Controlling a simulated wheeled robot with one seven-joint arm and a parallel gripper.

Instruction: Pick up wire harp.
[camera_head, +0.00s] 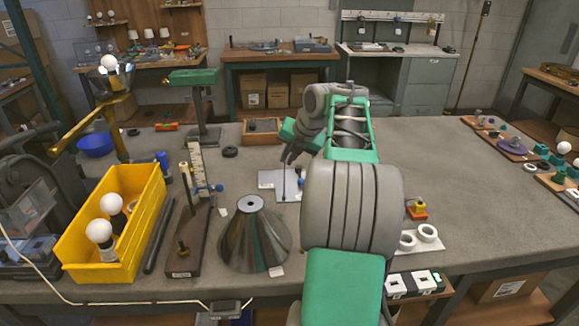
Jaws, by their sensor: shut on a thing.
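My gripper (289,158) points down over the middle of the workbench, beyond the metal cone shade (253,236). It is shut on a thin dark piece, which I take to be the wire harp (284,184). The harp shows only as a narrow dark line below the fingers, in front of a pale flat plate (265,179). Its full outline is too small to make out, and I cannot tell whether its lower end touches the plate.
A yellow bin (78,226) with white bulbs stands at left, near a dark stand with a ruler (197,165). A wooden box (262,131) lies behind my gripper. White rings (427,232) sit at right.

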